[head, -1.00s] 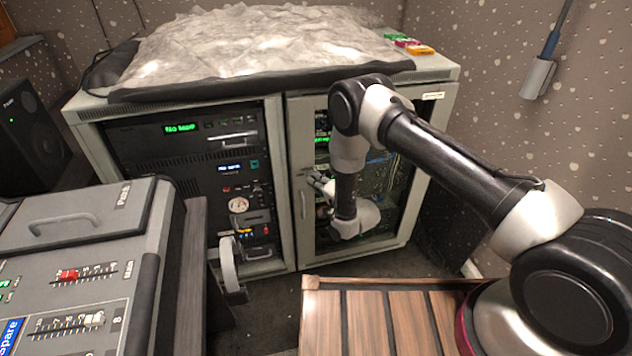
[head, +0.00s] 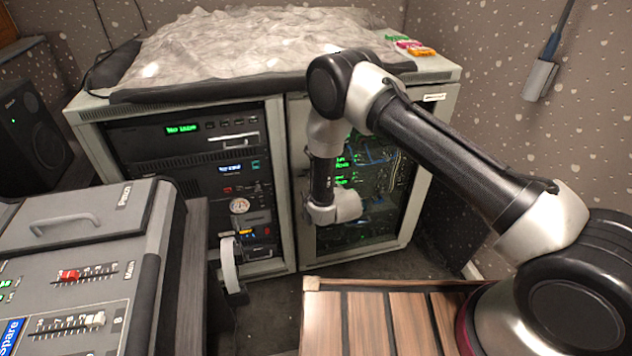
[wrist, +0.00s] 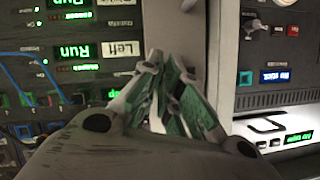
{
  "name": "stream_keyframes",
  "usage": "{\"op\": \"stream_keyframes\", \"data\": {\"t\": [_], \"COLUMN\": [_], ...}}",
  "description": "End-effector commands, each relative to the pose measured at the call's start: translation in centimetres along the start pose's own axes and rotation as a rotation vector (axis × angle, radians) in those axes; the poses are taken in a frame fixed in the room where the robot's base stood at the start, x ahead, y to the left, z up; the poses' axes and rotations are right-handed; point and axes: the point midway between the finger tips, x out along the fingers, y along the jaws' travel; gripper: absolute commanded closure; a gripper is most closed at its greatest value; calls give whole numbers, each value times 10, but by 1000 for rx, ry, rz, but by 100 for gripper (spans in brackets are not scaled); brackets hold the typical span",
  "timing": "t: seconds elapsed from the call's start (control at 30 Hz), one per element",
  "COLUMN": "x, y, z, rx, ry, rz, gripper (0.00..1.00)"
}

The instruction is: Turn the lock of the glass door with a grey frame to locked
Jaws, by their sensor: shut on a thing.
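The glass door with a grey frame (head: 299,125) is the right-hand door of the equipment cabinet in the head view and looks closed. Its pale frame also shows as an upright strip in the wrist view (wrist: 221,60). My gripper (wrist: 170,75) is at the inner edge of this frame, its fingers drawn together on the lock. The lock itself is hidden between and behind the fingertips, so its turn position cannot be read. In the head view my wrist and arm hide the gripper and part of the door's left side.
Rack units with green displays (head: 360,160) stand behind the glass. The left bay (head: 185,128) holds more rack units. A slatted wooden top (head: 365,315) lies in front, and a fader console (head: 100,225) is at left. A narrow strip of floor is free before the cabinet.

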Motion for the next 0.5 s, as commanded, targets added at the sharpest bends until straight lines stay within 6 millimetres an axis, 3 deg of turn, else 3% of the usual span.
{"op": "stream_keyframes", "data": {"t": [0.5], "x": [0], "y": [-2], "z": [1], "rx": [-272], "ry": [0], "rz": [114], "gripper": [100]}}
